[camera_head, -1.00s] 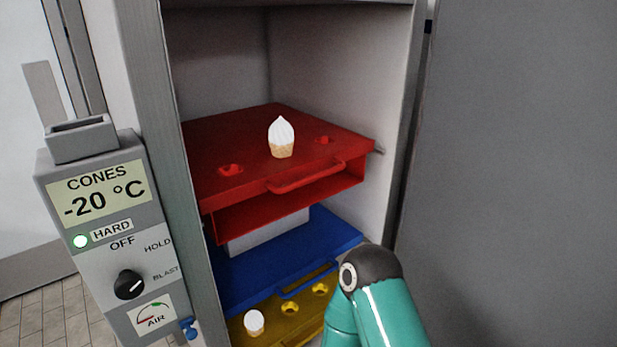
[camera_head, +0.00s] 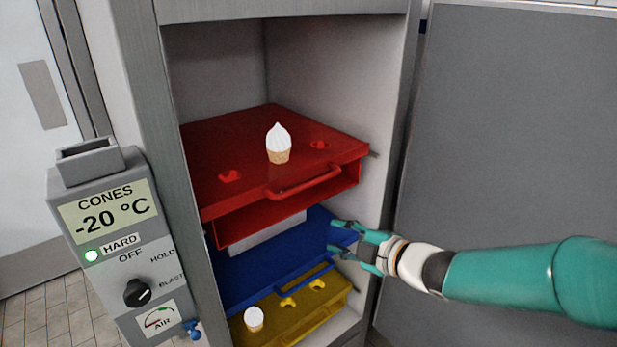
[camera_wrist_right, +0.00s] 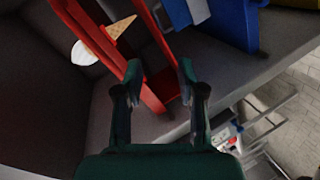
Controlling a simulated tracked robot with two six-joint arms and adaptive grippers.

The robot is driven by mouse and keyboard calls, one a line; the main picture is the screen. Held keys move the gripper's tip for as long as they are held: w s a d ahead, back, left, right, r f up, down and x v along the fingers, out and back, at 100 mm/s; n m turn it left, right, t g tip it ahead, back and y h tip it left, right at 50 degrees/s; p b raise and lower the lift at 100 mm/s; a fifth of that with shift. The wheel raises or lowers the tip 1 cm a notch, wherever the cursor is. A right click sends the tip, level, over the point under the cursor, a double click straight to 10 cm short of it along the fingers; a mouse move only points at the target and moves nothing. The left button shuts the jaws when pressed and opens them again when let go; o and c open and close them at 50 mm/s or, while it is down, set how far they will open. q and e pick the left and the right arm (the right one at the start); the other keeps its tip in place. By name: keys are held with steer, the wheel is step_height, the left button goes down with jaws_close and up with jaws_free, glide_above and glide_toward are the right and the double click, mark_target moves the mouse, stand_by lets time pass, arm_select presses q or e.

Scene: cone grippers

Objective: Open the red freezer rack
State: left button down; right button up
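The red rack (camera_head: 270,135) sits in the upper part of the freezer, with a bar handle (camera_head: 305,183) along its front edge. A white-topped cone (camera_head: 278,145) stands upright in it, and two holes beside the cone look empty. My right gripper (camera_head: 334,236) is open and empty, in front of the blue rack and below and right of the red handle. In the right wrist view the open fingers (camera_wrist_right: 159,72) point toward the red rack (camera_wrist_right: 92,28); whether they touch it I cannot tell. The cone (camera_wrist_right: 98,42) shows there too. My left gripper is out of view.
The blue rack (camera_head: 265,265) lies below the red one, and the yellow rack (camera_head: 325,312) with a white-topped cone (camera_head: 254,319) is lowest. A control box (camera_head: 115,225) stands at left. The grey door (camera_head: 500,130) stands at right, behind my right arm.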

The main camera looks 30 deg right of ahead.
mark_target(310, 186)
steer(key=s+d+r+n+t, duration=0.15)
steer(key=s+r+n, duration=0.3)
steer(key=r, duration=0.45)
steer(key=shift+n, duration=0.25)
steer(key=x, duration=1.7)
steer(key=shift+w+d+f+p, duration=0.1)
steer(key=shift+d+p, duration=0.25)
steer(key=shift+p, duration=0.05)
jaws_close()
